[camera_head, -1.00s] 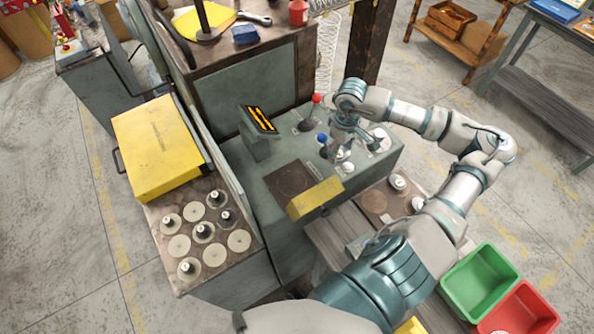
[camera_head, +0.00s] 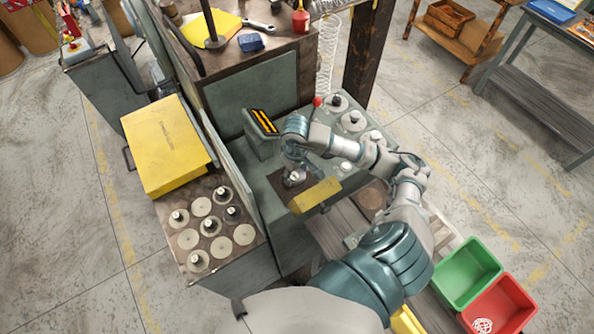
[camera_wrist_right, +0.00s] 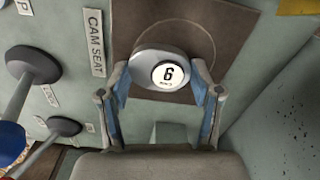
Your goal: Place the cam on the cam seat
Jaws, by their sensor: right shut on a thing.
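The cam (camera_wrist_right: 160,68) is a grey rounded piece with a white disc marked 6. My right gripper (camera_wrist_right: 163,88) is shut on it, one finger on each side. In the head view the gripper (camera_head: 295,166) holds the cam (camera_head: 294,179) over the brown square plate of the cam seat (camera_head: 277,190). The wrist view shows the plate (camera_wrist_right: 222,30) behind the cam, with a CAM SEAT label beside it. A thin circle line on the plate is partly covered by the cam. I cannot tell whether the cam touches the plate. My left gripper is out of view.
A yellow block (camera_head: 316,195) lies at the panel's front edge, close to the gripper. Several cams stand on the side table (camera_head: 235,265). Green (camera_head: 468,275) and red bins are at lower right.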

